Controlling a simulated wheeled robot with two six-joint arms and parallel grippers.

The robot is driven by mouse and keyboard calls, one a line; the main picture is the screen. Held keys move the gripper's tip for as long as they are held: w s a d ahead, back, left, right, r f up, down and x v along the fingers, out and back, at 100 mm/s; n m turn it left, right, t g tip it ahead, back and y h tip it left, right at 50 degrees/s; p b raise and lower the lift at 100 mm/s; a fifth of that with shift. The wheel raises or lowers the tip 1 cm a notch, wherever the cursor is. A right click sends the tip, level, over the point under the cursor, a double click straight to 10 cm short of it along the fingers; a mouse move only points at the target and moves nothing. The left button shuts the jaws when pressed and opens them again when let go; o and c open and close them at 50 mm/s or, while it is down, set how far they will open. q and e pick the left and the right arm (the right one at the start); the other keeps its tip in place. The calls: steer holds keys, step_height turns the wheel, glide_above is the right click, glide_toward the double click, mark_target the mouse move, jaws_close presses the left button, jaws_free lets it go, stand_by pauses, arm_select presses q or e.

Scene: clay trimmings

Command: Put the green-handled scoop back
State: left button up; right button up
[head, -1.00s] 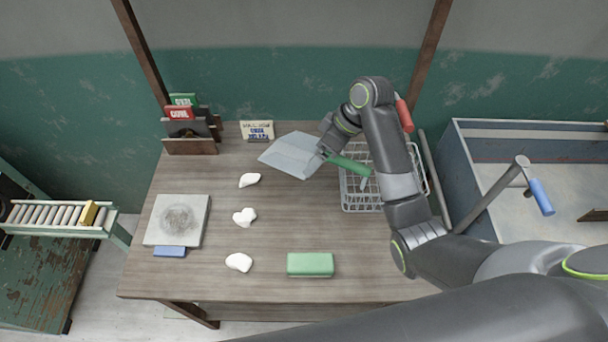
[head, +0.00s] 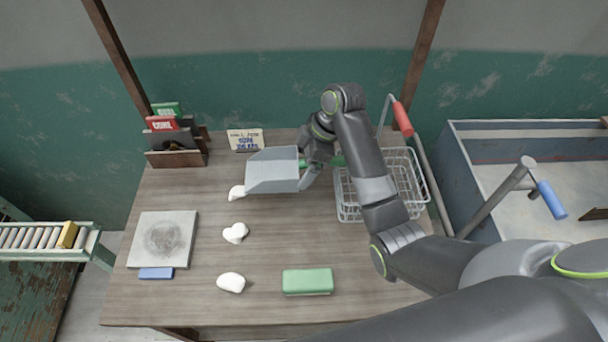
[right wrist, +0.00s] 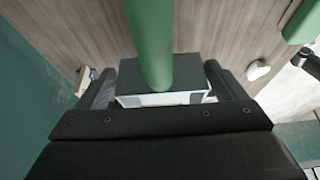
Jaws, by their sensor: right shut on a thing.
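The scoop has a grey pan (head: 272,172) and a green handle (head: 338,161). My right gripper (head: 311,168) is shut on the scoop where the handle meets the pan. In the right wrist view the green handle (right wrist: 150,40) rises in front of the grey scoop body (right wrist: 162,94), between the two fingers. The pan faces left, over the back middle of the table, beside the rearmost white clay piece (head: 237,193). I cannot tell whether the pan touches the table or the clay. The handle is partly hidden behind my arm. My left gripper is not in view.
A wire basket (head: 349,213) with a red grip stands right of the scoop, partly behind my arm. Two more white clay pieces (head: 235,233) (head: 231,283), a green block (head: 307,281) and a grey slab (head: 184,222) lie nearer. A sign (head: 245,140) and a card rack (head: 176,159) stand behind.

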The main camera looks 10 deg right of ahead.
step_height(320, 180, down, 3)
steer(key=shift+f, duration=0.2)
steer(key=shift+f, duration=0.15)
steer(key=shift+f, duration=0.15)
steer(key=o, duration=0.8)
steer(key=shift+f, duration=0.1)
steer(key=shift+o, duration=0.2)
steer(key=shift+p+v, duration=0.4)
steer(key=shift+v, duration=3.75)
steer(key=shift+a, duration=0.15)
steer(key=shift+s, duration=0.15)
